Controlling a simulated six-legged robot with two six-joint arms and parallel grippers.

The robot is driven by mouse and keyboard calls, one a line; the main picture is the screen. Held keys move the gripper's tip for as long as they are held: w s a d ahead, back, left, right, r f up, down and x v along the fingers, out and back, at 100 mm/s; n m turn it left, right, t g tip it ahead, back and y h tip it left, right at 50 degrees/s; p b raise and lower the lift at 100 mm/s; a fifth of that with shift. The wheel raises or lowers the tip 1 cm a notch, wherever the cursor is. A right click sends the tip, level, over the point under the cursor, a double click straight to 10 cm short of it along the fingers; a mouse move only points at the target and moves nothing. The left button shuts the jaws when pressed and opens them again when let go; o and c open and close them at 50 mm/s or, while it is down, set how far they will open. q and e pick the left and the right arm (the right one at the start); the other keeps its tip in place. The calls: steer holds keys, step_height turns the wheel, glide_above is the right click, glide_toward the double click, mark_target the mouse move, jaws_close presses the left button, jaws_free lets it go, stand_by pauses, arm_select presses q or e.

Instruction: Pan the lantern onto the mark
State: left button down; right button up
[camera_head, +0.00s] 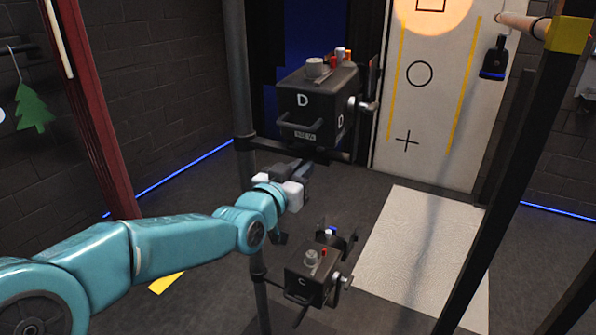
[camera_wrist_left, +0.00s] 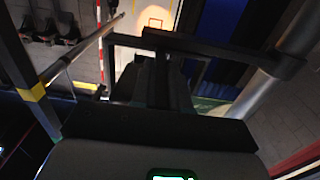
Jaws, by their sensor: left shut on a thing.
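The black lantern marked D (camera_head: 303,103) hangs on the upright pole, with small items on top and a knob on its right side. A second lantern, marked C (camera_head: 305,285), sits lower down. My left gripper (camera_head: 300,172) is just below lantern D and shut on what looks like its handle; the contact is hard to make out. In the left wrist view, the dark fingers (camera_wrist_left: 165,85) fill the middle. The white panel (camera_head: 440,100) carries a square, a circle (camera_head: 419,73) and a cross (camera_head: 406,141). A warm light pool (camera_head: 432,14) lies over the square. My right gripper is out of view.
The upright pole (camera_head: 238,80) stands beside lantern D. A dark post with a yellow band (camera_head: 567,35) rises at the right. A pale mat (camera_head: 425,250) lies on the floor. A green tree-shaped tag (camera_head: 34,108) hangs at the left.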

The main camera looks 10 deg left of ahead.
arm_select(q)
steer(key=c, duration=1.1)
jaws_free()
steer(key=b+v, duration=0.1)
steer(key=v, duration=1.5)
steer(key=shift+s+b, duration=0.2)
steer(key=shift+b, duration=0.15)
